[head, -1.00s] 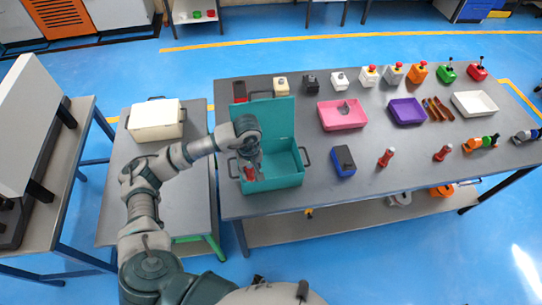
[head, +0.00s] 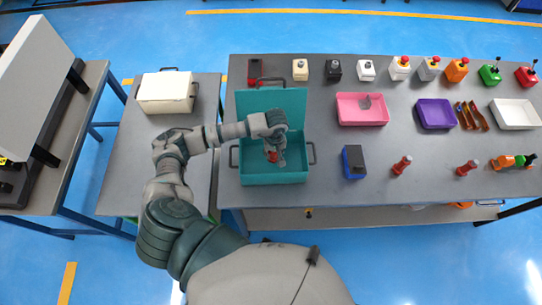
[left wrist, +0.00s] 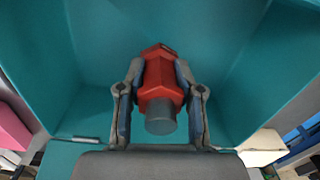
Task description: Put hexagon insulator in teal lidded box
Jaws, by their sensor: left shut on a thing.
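The teal lidded box (head: 275,174) stands open at the left end of the long table, its lid (head: 290,100) raised at the back. My left gripper (head: 273,157) is over and partly inside the box. It is shut on the red hexagon insulator (left wrist: 160,82), which has a hexagonal body and a grey end. In the left wrist view the gripper (left wrist: 160,88) has a finger on each side of the insulator, and teal walls surround it. I cannot tell whether the insulator touches the box floor. My right gripper is not in view.
A blue and black block (head: 353,162), red insulators (head: 401,165) and a pink tray (head: 361,109) are right of the box. A purple tray (head: 435,114) and a white tray (head: 515,114) stand farther right. A cream lidded box (head: 166,93) is on the side table. Several coloured switches line the back.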

